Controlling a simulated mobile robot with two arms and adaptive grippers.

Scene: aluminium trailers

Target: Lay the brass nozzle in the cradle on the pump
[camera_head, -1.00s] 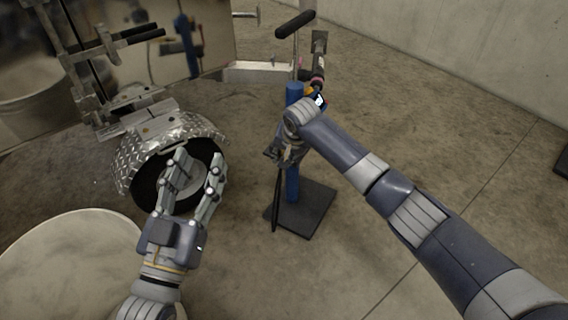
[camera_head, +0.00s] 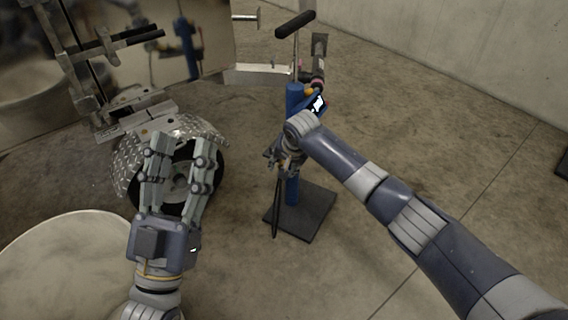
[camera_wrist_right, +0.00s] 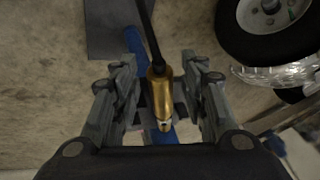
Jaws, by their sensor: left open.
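The pump (camera_head: 293,187) is a blue post on a black base plate, with a black T-handle on top. The brass nozzle (camera_wrist_right: 160,90) hangs on a black hose in the right wrist view, in front of the blue post. A grey bracket, which may be the cradle, shows partly behind it; I cannot tell whether the nozzle rests in it. My right gripper (camera_wrist_right: 160,92) has its fingers spread on both sides of the nozzle, with gaps showing. It is at the post in the head view (camera_head: 284,160). My left gripper (camera_head: 182,152) is open and empty.
A trailer wheel (camera_head: 205,180) under a diamond-plate fender is behind my left gripper. A pale round surface (camera_head: 60,265) is at lower left. Trailer metalwork (camera_head: 90,70) stands at upper left.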

